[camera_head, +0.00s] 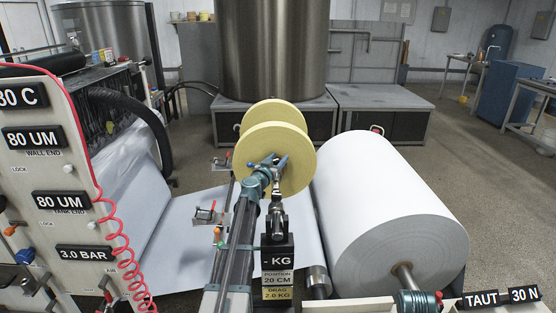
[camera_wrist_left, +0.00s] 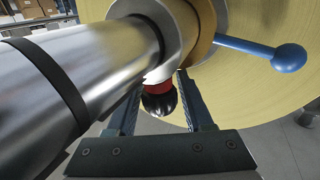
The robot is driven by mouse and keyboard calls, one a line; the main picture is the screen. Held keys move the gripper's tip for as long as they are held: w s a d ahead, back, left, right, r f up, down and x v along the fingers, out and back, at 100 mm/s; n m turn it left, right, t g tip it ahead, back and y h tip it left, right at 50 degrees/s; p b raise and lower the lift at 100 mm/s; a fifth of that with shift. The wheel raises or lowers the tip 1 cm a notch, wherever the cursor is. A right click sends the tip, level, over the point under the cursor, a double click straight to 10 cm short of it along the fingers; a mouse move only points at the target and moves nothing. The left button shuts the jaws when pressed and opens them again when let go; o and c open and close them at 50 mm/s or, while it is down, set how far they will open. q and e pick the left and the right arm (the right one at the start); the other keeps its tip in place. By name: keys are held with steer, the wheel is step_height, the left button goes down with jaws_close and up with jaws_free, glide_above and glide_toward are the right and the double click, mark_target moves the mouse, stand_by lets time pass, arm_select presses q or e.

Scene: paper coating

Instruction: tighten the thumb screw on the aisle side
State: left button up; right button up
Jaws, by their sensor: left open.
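In the left wrist view, a black round knob with a red collar (camera_wrist_left: 160,103), which looks like the thumb screw, hangs under the metal hub beside the yellow disc (camera_wrist_left: 245,90). My left gripper (camera_wrist_left: 158,92) is open, with one finger on each side of the knob. I cannot tell whether either finger touches it. A blue ball-ended lever (camera_wrist_left: 262,50) sticks out to the right of the hub.
A thick silver bar (camera_wrist_left: 70,80) runs close along the gripper's left. A large white paper roll (camera_head: 375,205) lies to the right, a labelled panel (camera_head: 50,170) to the left.

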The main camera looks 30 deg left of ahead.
arm_select(q)
jaws_close()
stand_by(0.3)
steer(key=shift+m+h, duration=0.3)
steer(key=shift+h, duration=0.2)
steer(key=m+h, duration=0.2)
steer(key=h, duration=0.1)
steer(key=m+h, duration=0.1)
steer(key=h, duration=0.1)
steer(key=shift+w+d, duration=0.15)
steer(key=shift+d, duration=0.15)
steer(key=shift+s+d+m+g+h, duration=0.1)
steer(key=shift+d+m+g+h, duration=0.2)
steer(key=shift+m+h, duration=0.5)
steer(key=shift+s+d+m+g+h, duration=0.1)
steer(key=shift+m+g+h, duration=0.4)
steer(key=shift+h, duration=0.55)
steer(key=shift+s+d+m+g+h, duration=0.15)
steer(key=shift+m+g+h, duration=0.15)
steer(key=shift+m+h, duration=0.55)
steer(key=shift+h, duration=0.4)
jaws_free()
